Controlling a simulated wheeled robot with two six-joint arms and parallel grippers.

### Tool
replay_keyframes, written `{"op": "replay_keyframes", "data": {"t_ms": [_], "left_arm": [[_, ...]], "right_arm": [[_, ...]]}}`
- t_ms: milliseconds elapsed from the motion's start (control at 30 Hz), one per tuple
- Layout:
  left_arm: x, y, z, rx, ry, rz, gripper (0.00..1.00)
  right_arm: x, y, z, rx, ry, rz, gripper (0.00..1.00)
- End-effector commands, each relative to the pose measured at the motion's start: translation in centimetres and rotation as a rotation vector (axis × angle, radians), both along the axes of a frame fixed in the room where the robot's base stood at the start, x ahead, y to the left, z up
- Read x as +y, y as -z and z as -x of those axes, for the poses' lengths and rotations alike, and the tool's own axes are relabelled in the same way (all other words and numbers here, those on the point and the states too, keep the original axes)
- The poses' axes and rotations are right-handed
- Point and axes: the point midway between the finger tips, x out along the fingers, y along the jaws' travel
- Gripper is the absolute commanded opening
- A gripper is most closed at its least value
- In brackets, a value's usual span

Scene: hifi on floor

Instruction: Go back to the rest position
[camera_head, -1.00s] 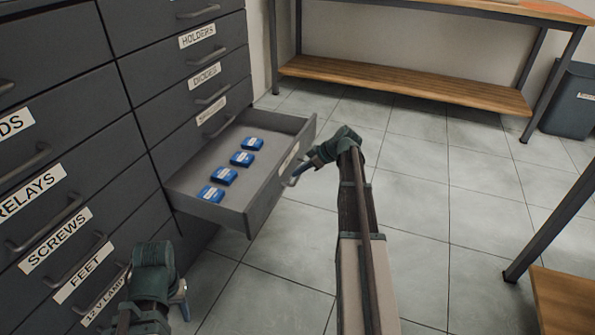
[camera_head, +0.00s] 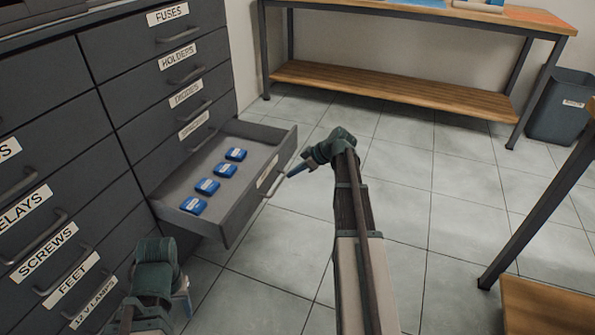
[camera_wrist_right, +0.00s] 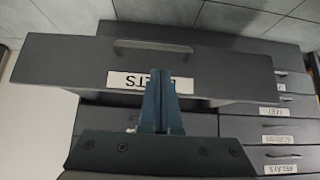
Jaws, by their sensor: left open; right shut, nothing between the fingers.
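My right gripper (camera_head: 289,175) is shut and empty, just in front of the face of the pulled-out drawer (camera_head: 252,206). In the right wrist view its fingers (camera_wrist_right: 161,82) partly cover the drawer's upside-down label (camera_wrist_right: 128,79); the drawer handle (camera_wrist_right: 152,45) lies beyond the fingertips. I see no grip on the handle; whether they touch is unclear. My left gripper (camera_head: 186,298) is open at the lower left, in front of the cabinet's lower drawers, with its fingers only partly visible.
Several blue boxes (camera_head: 208,186) lie in a row in the open drawer. The dark cabinet (camera_head: 130,110) fills the left side. A workbench with a wooden lower shelf (camera_head: 390,88) stands at the back, a bin (camera_head: 560,108) at right. A table leg (camera_head: 535,205) is at right. Middle floor is clear.

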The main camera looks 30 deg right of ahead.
Motion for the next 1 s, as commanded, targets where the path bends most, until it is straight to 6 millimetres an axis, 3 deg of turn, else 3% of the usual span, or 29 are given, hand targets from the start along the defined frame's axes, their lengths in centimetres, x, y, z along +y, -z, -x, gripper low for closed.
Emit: {"op": "replay_keyframes", "data": {"t_ms": [367,467,567,633,800,900,1000], "left_arm": [[0.0,-0.4,0.0,0.000,0.000,0.000,0.50],[0.0,-0.9,0.0,0.000,0.000,0.000,0.50],[0.0,-1.9,0.0,0.000,0.001,0.000,0.50],[0.0,-2.8,0.0,0.001,0.003,-0.001,0.50],[0.0,-4.9,0.0,0.001,0.006,-0.001,0.50],[0.0,-6.1,0.0,0.002,0.008,-0.001,0.50],[0.1,-7.1,0.0,0.001,0.009,-0.002,0.50]], "right_arm": [[0.4,-0.4,0.0,0.002,-0.001,0.000,0.00],[2.3,-0.5,0.4,0.034,-0.009,-0.002,0.00],[7.2,-0.6,1.6,0.122,-0.018,-0.001,0.00],[11.8,-0.6,3.2,0.213,-0.021,0.012,0.00],[21.8,-0.7,8.7,0.434,0.017,0.094,0.00],[26.1,-1.1,12.5,0.534,0.064,0.169,0.00],[29.1,-1.6,16.0,0.601,0.123,0.249,0.00]]}}
